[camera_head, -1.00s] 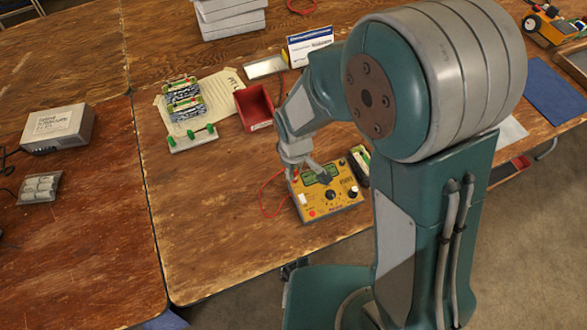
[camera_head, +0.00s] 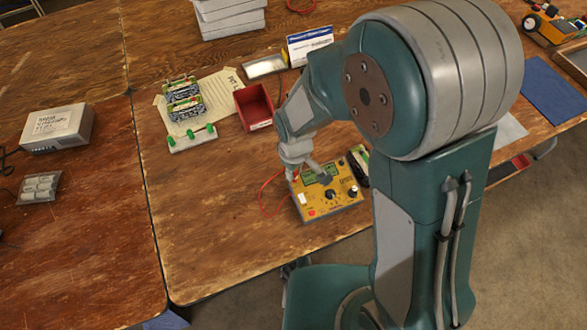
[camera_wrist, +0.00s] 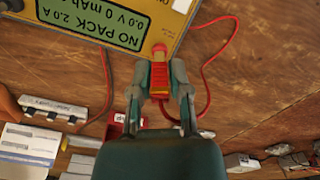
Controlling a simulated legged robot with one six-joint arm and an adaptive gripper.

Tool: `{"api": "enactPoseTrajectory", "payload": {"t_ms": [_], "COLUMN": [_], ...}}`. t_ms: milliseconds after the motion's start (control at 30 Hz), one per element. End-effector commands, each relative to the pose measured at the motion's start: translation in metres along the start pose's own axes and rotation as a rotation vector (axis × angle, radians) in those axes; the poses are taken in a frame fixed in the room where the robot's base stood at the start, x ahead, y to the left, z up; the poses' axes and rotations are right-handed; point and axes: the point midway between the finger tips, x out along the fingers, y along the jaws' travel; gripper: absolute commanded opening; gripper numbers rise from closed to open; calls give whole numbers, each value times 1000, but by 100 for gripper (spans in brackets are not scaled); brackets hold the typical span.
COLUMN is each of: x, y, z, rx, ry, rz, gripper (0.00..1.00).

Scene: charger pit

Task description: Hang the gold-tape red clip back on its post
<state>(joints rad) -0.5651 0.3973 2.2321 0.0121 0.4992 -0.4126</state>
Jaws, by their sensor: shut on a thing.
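The red clip (camera_wrist: 160,78) with a gold band (camera_wrist: 159,57) sits between the fingers of my gripper (camera_wrist: 160,74) in the wrist view. My gripper is shut on it, beside the edge of the yellow charger (camera_wrist: 170,14). A red lead (camera_wrist: 210,75) loops from the charger side near the clip. The charger also shows in the head view (camera_head: 337,203), with my gripper (camera_head: 318,172) at its back left part. Its display (camera_wrist: 90,20) reads NO PACK. I cannot tell which charger post lies under the clip, or whether the clip touches it.
A red bin (camera_head: 252,108) stands behind the charger. A white block with green posts (camera_head: 193,138) and battery packs (camera_head: 184,100) on paper are to the left. A dark pack (camera_head: 358,166) lies right of the charger. The wooden table's front left area is clear.

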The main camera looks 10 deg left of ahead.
Motion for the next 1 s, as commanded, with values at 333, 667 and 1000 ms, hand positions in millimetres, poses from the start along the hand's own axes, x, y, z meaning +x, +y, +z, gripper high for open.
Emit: {"api": "enactPoseTrajectory", "payload": {"t_ms": [333, 667, 1000], "x": [1, 1, 1], "y": [0, 0, 0], "z": [0, 0, 0], "rx": [0, 0, 0], "ry": [0, 0, 0], "rz": [0, 0, 0], "gripper": [0, 63, 63]}}
